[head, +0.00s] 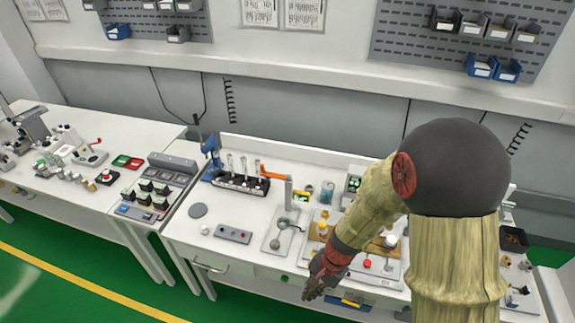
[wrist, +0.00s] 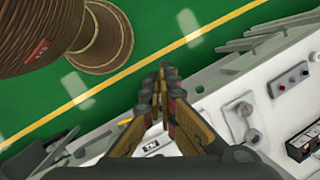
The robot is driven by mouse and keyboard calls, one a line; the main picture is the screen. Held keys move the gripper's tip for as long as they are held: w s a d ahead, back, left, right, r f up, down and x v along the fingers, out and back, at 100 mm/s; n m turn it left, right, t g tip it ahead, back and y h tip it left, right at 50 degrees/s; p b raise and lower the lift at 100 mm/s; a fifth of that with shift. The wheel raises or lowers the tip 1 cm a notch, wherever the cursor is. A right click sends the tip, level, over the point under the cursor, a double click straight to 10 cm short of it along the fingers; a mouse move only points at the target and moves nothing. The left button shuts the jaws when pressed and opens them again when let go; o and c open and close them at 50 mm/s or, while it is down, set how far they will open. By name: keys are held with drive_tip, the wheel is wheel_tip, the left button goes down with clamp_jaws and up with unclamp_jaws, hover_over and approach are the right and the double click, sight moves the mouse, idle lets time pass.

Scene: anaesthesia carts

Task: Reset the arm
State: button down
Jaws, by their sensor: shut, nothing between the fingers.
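My arm reaches into the head view from the right, over the middle workbench (head: 185,228). My gripper (head: 310,294) points down at the front edge of this bench, in front of a drawer area. In the wrist view my gripper (wrist: 167,72) shows its two fingers close together at the tips, shut and empty. It is over the bench's front edge, with green floor beyond. My arm hides part of the bench's right side.
A second bench with instruments (head: 125,128) stands at left. Green floor (head: 60,285) lies open in front.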

drive_tip(key=s+d+r+n+t+h+b, duration=0.1)
drive_tip(key=s+d+r+n+t+b, duration=0.2)
drive_tip(key=d+r+b, duration=0.3)
drive_tip(key=s+d+r+n+t+h+b, duration=0.2)
drive_tip(key=s+d+r+n+b, duration=0.3)
drive_tip(key=r+b, duration=0.5)
drive_tip(key=shift+s+d+r+t+b, duration=0.2)
drive_tip(key=shift+s+d+t+b, duration=0.3)
drive_tip(key=shift+t, duration=0.4)
drive_tip(key=shift+d, duration=0.15)
